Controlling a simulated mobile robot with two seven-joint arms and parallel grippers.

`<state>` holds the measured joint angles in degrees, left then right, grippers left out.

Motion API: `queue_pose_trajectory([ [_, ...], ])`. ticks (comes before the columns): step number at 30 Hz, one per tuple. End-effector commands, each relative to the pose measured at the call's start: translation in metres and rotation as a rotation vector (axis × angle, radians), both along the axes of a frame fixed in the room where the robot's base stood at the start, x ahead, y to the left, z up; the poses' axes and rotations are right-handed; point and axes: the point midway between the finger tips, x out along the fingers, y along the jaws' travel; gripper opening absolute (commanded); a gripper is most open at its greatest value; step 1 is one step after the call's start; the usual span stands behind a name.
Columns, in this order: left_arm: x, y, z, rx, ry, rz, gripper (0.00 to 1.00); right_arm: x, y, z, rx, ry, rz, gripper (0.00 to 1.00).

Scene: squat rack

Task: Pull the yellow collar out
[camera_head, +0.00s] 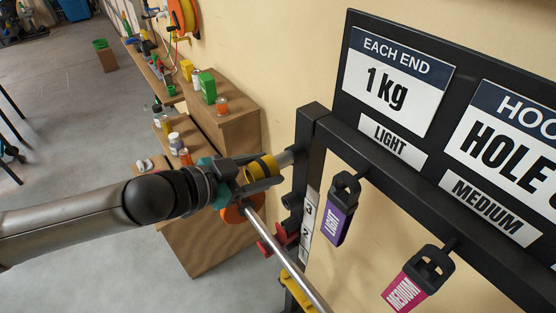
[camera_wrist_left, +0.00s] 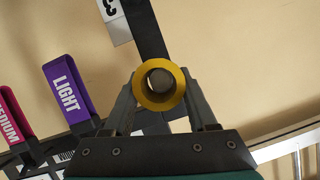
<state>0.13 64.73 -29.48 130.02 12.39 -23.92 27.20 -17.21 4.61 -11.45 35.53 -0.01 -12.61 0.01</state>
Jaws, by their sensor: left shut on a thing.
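The yellow collar (camera_head: 258,168) is a short ring with a dark band, held at the left end of a grey peg (camera_head: 288,158) that sticks out of the black rack post. My left gripper (camera_head: 266,178) is shut on the collar, its fingers on opposite sides of it. In the left wrist view the collar (camera_wrist_left: 144,92) shows end-on between the two fingers, with the round grey peg end (camera_wrist_left: 160,80) visible inside its hole. I cannot tell how far the peg reaches into the collar. My right gripper is not in view.
A silver bar (camera_head: 285,258) and an orange disc (camera_head: 235,212) lie just below the gripper. Purple LIGHT (camera_head: 340,212) and pink MEDIUM (camera_head: 412,285) tags hang from the rack on the right. Wooden cabinets (camera_head: 232,110) with small containers stand behind. Open floor lies to the left.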

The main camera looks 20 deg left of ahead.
Motion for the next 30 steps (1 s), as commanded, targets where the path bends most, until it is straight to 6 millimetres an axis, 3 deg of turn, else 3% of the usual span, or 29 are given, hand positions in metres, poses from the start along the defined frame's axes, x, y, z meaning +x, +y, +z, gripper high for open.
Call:
queue_pose_trajectory([
  [13, -0.018, 0.014, 0.0, 0.0, 0.001, 0.001, 0.0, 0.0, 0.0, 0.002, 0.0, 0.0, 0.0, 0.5],
  [30, -0.019, 0.015, 0.0, -0.001, -0.001, 0.0, 0.0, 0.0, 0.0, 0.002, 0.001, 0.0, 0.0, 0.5],
])
